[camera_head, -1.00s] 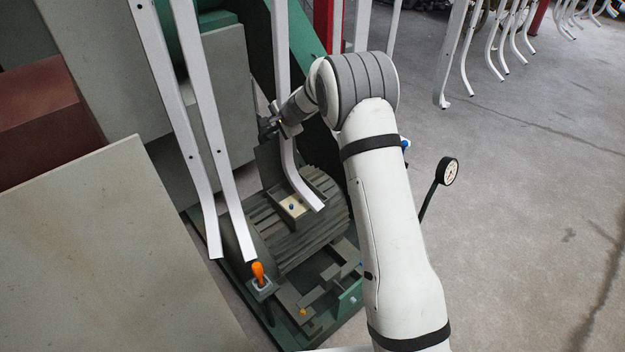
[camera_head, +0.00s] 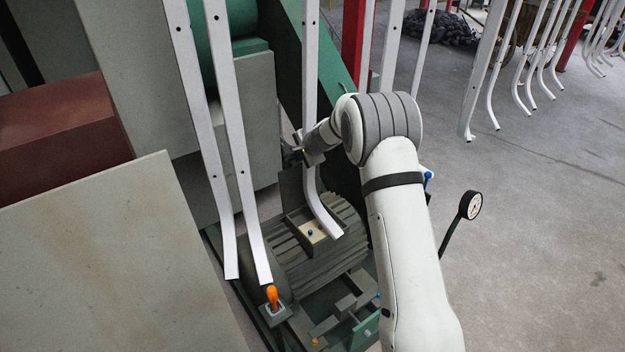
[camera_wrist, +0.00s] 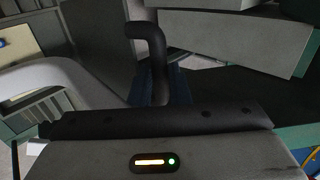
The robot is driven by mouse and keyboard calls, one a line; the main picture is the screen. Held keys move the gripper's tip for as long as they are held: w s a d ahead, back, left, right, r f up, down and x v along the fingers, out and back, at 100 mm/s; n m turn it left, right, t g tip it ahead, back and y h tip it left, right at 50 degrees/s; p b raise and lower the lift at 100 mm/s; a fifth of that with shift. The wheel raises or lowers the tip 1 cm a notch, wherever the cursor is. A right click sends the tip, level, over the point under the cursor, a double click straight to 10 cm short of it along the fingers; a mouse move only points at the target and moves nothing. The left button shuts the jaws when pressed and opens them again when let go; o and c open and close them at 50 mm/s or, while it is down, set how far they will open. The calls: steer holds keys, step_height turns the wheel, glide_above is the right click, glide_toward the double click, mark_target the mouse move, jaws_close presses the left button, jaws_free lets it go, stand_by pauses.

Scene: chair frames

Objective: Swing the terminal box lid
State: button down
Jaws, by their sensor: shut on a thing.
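The terminal box (camera_head: 318,238) is open on top of the ribbed grey-green motor (camera_head: 290,258). A pale inside with a small blue knob shows in it, and also at the left edge of the wrist view (camera_wrist: 12,48). The lid (camera_head: 290,188), a dark flat plate, stands up at the box's far left side. My gripper (camera_head: 297,155) is at the lid's upper edge, shut on it; the exact grip is partly hidden by my wrist. In the wrist view the lid (camera_wrist: 95,40) appears as a dark panel beside a dark bent finger.
A white hanging chair frame (camera_head: 311,110) passes close by my gripper and curves over the box. Two more frames (camera_head: 232,150) hang to the left. An orange-handled lever (camera_head: 272,297) stands in front, and a gauge (camera_head: 470,205) stands right. Open floor lies at right.

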steer(key=s+d+b, duration=0.1)
steer(key=s+f+b, duration=0.1)
steer(key=shift+s+d+f, duration=0.15)
steer(key=shift+s+d, duration=0.15)
steer(key=shift+d, duration=0.1)
steer(key=shift+s+d+b, duration=0.15)
steer(key=shift+s+b, duration=0.2)
steer(key=s+d+f+b, duration=0.1)
steer(key=s+d+b, duration=0.2)
steer(key=s+b, duration=0.2)
steer(key=shift+d+b, duration=0.25)
steer(key=shift+b, duration=0.65)
